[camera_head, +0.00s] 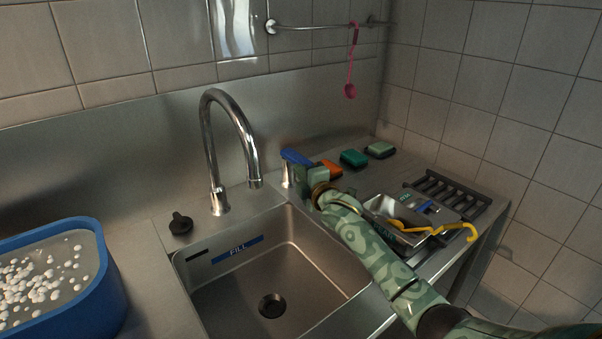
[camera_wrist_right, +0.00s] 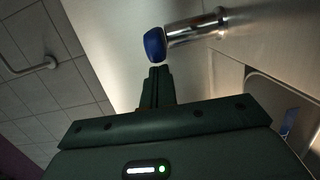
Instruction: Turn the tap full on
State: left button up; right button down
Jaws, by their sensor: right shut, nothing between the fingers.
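The chrome tap spout (camera_head: 207,135) arches over the steel sink (camera_head: 235,287); no water shows coming from it. The tap's lever has a blue handle (camera_head: 297,157) on a short chrome post (camera_head: 286,177), right of the spout. My right gripper (camera_head: 301,174) is right at this lever, just below the blue handle. In the right wrist view its fingers (camera_wrist_right: 158,72) are shut with nothing between them. Their tips point at the end of the blue handle (camera_wrist_right: 154,44), touching or nearly so; I cannot tell which. The chrome post (camera_wrist_right: 195,30) shows beside it. My left gripper is out of view.
A blue tub (camera_head: 105,295) of white bits stands at left, a black plug (camera_head: 180,223) behind the sink. Orange (camera_head: 329,169) and green sponges (camera_head: 354,158) lie behind my right arm. A metal tray (camera_head: 390,208) with a yellow tool (camera_head: 455,231) is at right.

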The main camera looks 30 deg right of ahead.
jog(key=d+p, duration=0.1)
jog(key=d, duration=0.3)
jog(key=shift+w+d+p, duration=0.1)
jog(key=shift+d+p, duration=0.2)
jog(key=shift+d, duration=0.05)
